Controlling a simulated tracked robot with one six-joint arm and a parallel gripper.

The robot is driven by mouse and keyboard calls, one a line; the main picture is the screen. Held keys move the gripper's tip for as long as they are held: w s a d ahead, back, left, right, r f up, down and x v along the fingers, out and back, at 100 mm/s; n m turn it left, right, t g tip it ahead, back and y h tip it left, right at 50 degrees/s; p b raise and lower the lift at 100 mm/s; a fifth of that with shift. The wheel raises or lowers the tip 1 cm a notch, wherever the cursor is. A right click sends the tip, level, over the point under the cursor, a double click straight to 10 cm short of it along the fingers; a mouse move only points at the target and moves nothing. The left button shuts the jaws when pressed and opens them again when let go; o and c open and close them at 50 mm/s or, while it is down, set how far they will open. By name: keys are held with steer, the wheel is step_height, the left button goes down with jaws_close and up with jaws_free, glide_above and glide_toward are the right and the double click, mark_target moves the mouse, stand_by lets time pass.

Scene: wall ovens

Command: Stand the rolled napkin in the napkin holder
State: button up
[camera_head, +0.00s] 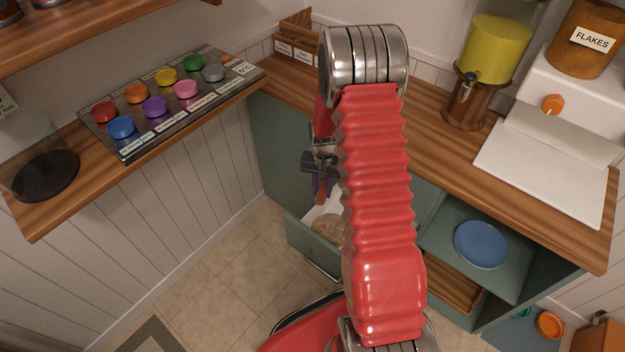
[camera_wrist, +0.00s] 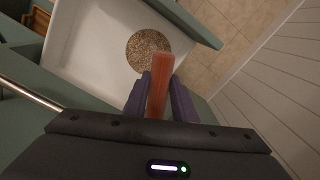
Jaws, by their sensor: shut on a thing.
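The rolled napkin is a slim orange-red roll (camera_wrist: 160,68) in the wrist view. My gripper (camera_wrist: 159,80) is shut on it, with a dark purple finger on each side, and the roll's far end sticks out past the fingertips. In the head view my gripper (camera_head: 321,188) hangs over the open drawer, partly hidden behind my red arm, and a bit of the orange-red roll (camera_head: 322,196) shows. A round, speckled brown thing (camera_wrist: 148,48) lies in the white drawer beyond the roll's end. I cannot tell whether it is the napkin holder.
The open drawer (camera_wrist: 85,62) has a white inside and green sides. A wooden counter (camera_head: 430,130) runs above it. A tray of coloured pots (camera_head: 130,143) is on the left shelf. A blue plate (camera_head: 481,245) lies in an open compartment at right. Tiled floor (camera_head: 215,268) is clear at left.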

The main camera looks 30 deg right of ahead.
steer(key=w+a+r+n, duration=0.2)
steer(key=w+a+r, duration=0.1)
steer(key=r, duration=0.6)
steer(key=w+a+r+n, duration=0.3)
steer(key=a+r, duration=0.1)
steer(key=r, duration=0.5)
steer(key=w+a+r+n, duration=0.3)
steer(key=a+r, duration=0.1)
steer(key=r, duration=0.5)
steer(key=shift+w+a+r, duration=0.15)
steer(key=shift+a+r, duration=0.2)
